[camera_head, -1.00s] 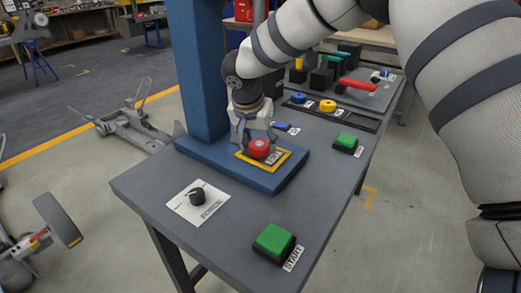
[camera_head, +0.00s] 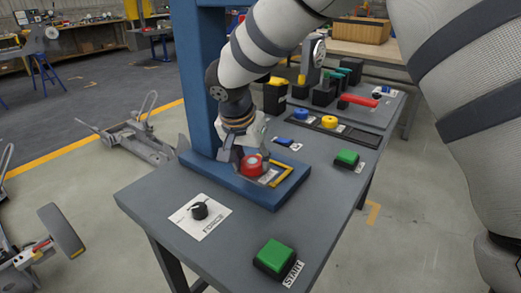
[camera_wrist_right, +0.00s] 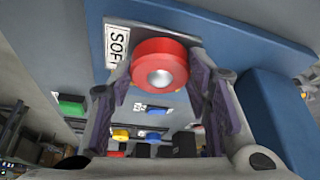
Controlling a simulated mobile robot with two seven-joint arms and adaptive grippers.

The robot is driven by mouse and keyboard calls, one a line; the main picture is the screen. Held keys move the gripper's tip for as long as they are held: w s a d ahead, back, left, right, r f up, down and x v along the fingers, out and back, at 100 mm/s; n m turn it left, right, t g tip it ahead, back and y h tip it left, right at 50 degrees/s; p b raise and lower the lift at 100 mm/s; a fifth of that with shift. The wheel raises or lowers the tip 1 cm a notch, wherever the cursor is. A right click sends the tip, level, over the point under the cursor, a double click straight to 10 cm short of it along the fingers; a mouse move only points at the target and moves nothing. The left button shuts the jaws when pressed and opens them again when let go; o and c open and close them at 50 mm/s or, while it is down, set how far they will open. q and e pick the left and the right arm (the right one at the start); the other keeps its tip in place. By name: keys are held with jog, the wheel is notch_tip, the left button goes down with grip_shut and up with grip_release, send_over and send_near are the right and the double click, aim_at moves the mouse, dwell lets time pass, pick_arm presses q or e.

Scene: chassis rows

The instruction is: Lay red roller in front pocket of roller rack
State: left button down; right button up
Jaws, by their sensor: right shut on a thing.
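The red roller (camera_head: 251,165) is a short red cylinder with a pale metal centre, held between the fingers of my right gripper (camera_head: 250,160). It is over the left part of the yellow-outlined square (camera_head: 289,174) on the blue press base (camera_head: 255,191); I cannot tell how high. In the right wrist view the roller (camera_wrist_right: 160,65) sits between the two fingers. A dark strip (camera_head: 353,132) holding a blue disc (camera_head: 301,113) and a yellow disc (camera_head: 329,121) lies farther back; it may be the roller rack. My left gripper is not in view.
The blue column (camera_head: 203,75) rises close behind my right gripper. Green buttons (camera_head: 275,256) (camera_head: 347,157), a black knob (camera_head: 199,210) and a blue button (camera_head: 284,141) stand on the grey table (camera_head: 230,240). A red-handled clamp (camera_head: 358,100) and several black blocks stand at the back.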

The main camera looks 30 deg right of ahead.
jog(key=s+a+r, duration=0.3)
jog(key=s+a, duration=0.4)
jog(key=a, duration=0.2)
jog(key=shift+s+a+r+p, duration=0.2)
jog(key=shift+a+p, duration=0.15)
jog(key=shift+p, duration=0.1)
jog(key=shift+w+d, duration=0.1)
